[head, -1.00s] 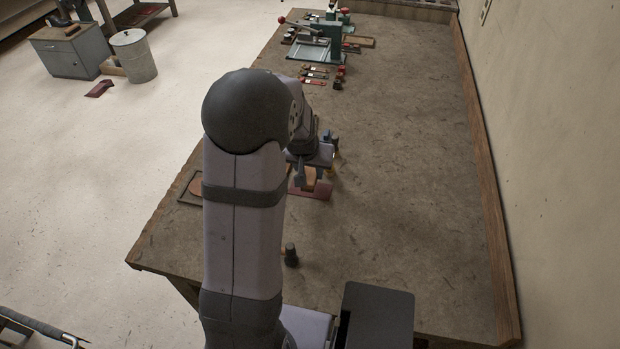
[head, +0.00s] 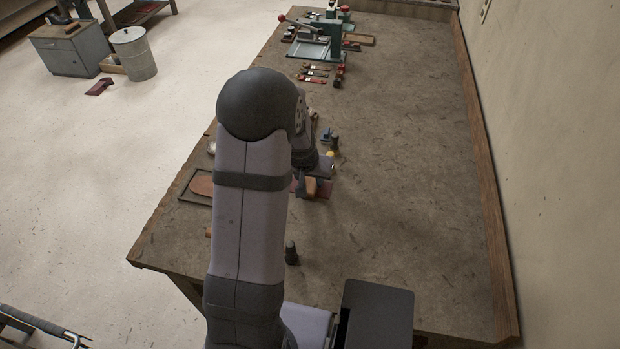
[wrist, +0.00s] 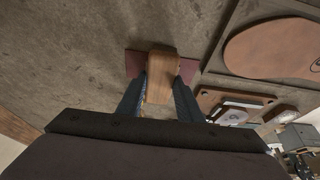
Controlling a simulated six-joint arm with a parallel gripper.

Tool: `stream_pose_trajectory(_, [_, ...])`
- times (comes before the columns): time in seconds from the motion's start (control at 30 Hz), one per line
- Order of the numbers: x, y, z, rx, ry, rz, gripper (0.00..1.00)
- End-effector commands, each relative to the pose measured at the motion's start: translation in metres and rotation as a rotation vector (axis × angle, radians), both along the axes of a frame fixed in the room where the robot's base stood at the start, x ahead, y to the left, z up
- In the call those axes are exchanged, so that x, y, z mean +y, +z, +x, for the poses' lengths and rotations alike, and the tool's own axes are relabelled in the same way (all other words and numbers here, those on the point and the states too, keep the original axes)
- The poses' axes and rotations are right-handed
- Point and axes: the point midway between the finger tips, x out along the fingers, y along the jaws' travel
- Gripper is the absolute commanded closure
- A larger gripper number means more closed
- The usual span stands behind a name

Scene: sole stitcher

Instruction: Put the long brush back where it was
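The brush appears as a wooden block (wrist: 160,78) between the two blue fingers of my gripper (wrist: 160,88) in the wrist view. The fingers lie against both its sides, and it seems to be held. Its bristles cannot be made out clearly. Behind the brush in that view is a dark red mat (wrist: 134,62). In the head view the brush (head: 323,187) shows at my gripper (head: 312,187), over the red mat (head: 328,193). I cannot tell whether the brush touches the mat. My arm hides part of this area.
A dark tray with a tan sole (head: 202,186) lies at the table's left edge. A small dark upright object (head: 291,254) stands nearer. Small blue and yellow items (head: 331,140) lie beyond my gripper. Several tools (head: 315,72) and a green press (head: 331,38) are far back. The table's right side is clear.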

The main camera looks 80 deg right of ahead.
Motion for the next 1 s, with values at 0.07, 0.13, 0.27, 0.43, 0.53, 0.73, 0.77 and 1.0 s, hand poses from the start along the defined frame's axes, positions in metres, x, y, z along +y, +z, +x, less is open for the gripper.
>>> stream_pose_trajectory(0.07, [0.0,0.0,0.0,0.0,0.0,0.0,0.49])
stream_pose_trajectory(0.13, [0.0,0.0,0.0,0.0,0.0,0.0,0.49])
stream_pose_trajectory(0.27, [0.0,0.0,0.0,0.0,0.0,0.0,0.49])
stream_pose_trajectory(0.43, [0.0,0.002,0.0,0.0,0.0,0.0,0.49])
stream_pose_trajectory(0.53, [0.0,0.005,0.0,0.0,0.0,-0.001,0.49])
stream_pose_trajectory(0.73, [0.007,0.023,0.0,0.0,-0.001,-0.003,0.49])
stream_pose_trajectory(0.77, [0.008,0.027,0.0,0.0,-0.001,-0.005,0.49])
stream_pose_trajectory(1.0, [0.023,0.061,0.0,-0.001,-0.001,-0.006,0.49])
